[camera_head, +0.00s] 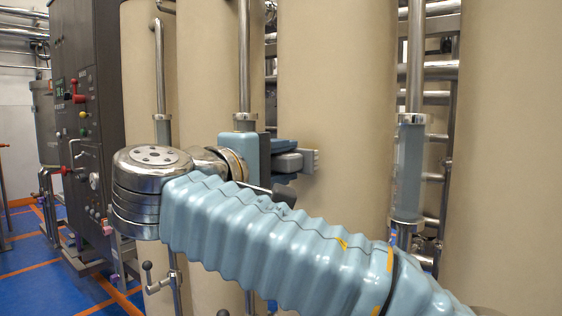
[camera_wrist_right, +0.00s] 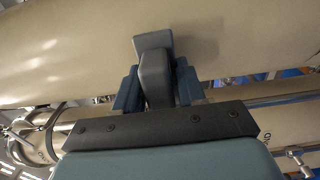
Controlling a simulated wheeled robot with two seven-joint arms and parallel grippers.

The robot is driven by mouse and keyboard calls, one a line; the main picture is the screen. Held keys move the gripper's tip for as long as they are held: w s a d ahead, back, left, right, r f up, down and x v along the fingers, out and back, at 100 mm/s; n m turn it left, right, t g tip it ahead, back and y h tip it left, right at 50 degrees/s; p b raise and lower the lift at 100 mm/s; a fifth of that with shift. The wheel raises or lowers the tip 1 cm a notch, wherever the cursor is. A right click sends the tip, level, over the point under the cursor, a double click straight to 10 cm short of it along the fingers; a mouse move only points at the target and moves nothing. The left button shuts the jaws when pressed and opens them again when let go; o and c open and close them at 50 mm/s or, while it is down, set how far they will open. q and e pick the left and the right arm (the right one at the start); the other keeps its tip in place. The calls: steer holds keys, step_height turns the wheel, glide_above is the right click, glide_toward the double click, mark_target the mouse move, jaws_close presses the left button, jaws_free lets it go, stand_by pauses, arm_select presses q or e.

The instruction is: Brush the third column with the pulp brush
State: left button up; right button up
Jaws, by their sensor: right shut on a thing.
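My right gripper (camera_head: 284,153) is shut on the pulp brush (camera_head: 308,161), a grey block with short pale bristles at its right end. The brush lies in front of the wide beige column (camera_head: 337,85), the third from the left in the head view. I cannot tell whether the bristles touch it. In the right wrist view, the grey brush (camera_wrist_right: 154,68) stands between the two blue fingers, its far end over the beige column surface (camera_wrist_right: 75,55). My left gripper is in neither view.
Other beige columns stand left (camera_head: 208,70) and right (camera_head: 505,150). Steel vertical pipes (camera_head: 416,60) run between columns. A dark control cabinet (camera_head: 88,110) with knobs stands at the left. Blue floor (camera_head: 25,262) with orange lines is free at lower left.

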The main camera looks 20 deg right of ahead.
mark_target(309, 161)
steer(key=shift+x, duration=1.15)
steer(key=shift+s, duration=0.1)
steer(key=shift+s+d+b, duration=0.5)
steer(key=shift+s+d, duration=0.45)
steer(key=shift+s, duration=0.3)
steer(key=shift+s+d, duration=0.2)
steer(key=shift+s, duration=0.05)
steer(key=shift+d+r, duration=0.1)
steer(key=shift+w+a+p, duration=0.25)
steer(key=shift+w+p, duration=0.2)
steer(key=shift+p, duration=0.1)
steer(key=shift+w+a+p, duration=0.35)
steer(key=shift+w+a, duration=0.15)
steer(key=shift+w, duration=0.2)
steer(key=shift+w+a, duration=0.35)
steer(key=shift+w, duration=0.2)
